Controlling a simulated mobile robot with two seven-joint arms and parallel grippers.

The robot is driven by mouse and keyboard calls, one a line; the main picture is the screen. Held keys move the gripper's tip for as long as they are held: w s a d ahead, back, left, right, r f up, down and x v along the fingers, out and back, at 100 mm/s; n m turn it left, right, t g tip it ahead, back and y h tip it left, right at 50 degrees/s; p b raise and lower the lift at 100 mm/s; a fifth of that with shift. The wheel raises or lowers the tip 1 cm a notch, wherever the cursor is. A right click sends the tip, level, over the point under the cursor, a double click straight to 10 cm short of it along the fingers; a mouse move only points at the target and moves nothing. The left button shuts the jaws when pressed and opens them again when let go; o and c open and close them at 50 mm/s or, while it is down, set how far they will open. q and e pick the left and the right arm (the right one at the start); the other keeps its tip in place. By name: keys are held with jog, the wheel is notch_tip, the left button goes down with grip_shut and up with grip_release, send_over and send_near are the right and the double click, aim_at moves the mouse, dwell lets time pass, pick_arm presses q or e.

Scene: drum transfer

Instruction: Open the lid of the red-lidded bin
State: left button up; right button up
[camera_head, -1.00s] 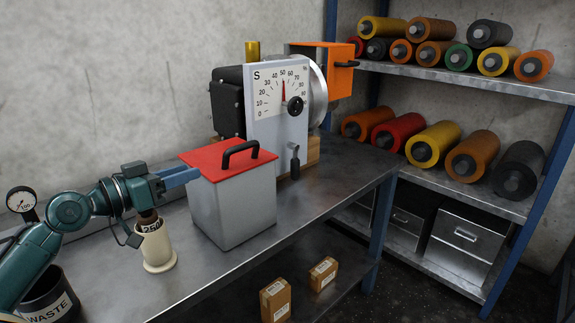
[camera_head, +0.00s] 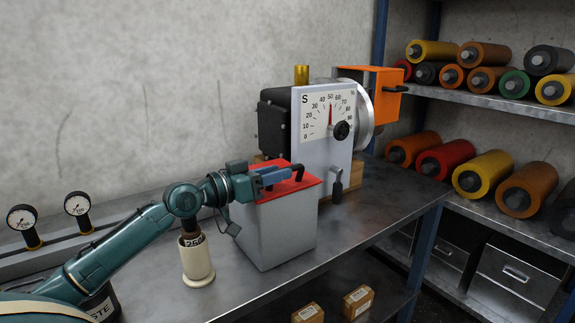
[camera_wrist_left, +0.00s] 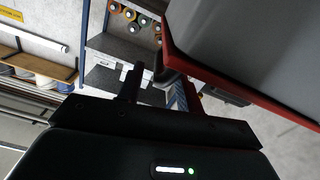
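The grey bin (camera_head: 279,235) stands on the metal bench with its red lid (camera_head: 306,181) lying flat and closed. A black handle (camera_head: 298,171) rises from the lid, partly hidden by my gripper. My left gripper (camera_head: 284,175) is over the lid, its blue fingers pointing right at the handle. In the left wrist view, the fingers (camera_wrist_left: 160,88) stand apart with a dark piece, likely the handle, near the gap. The lid's red edge and the bin's grey wall (camera_wrist_left: 250,45) are close beside them. I cannot tell whether the fingers touch the handle. My right gripper is not in view.
A cream cup labelled 250 (camera_head: 196,262) stands left of the bin, below my left arm. A dial machine (camera_head: 318,125) stands close behind the bin. A shelf of coloured rolls (camera_head: 480,110) is at the right. Bench space right of the bin is clear.

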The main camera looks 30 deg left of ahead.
aim_at(303, 166)
pick_arm(q)
jog(key=shift+p+x, duration=0.4)
jog(key=shift+x, duration=1.45)
jog(key=shift+c, duration=0.5)
grip_shut()
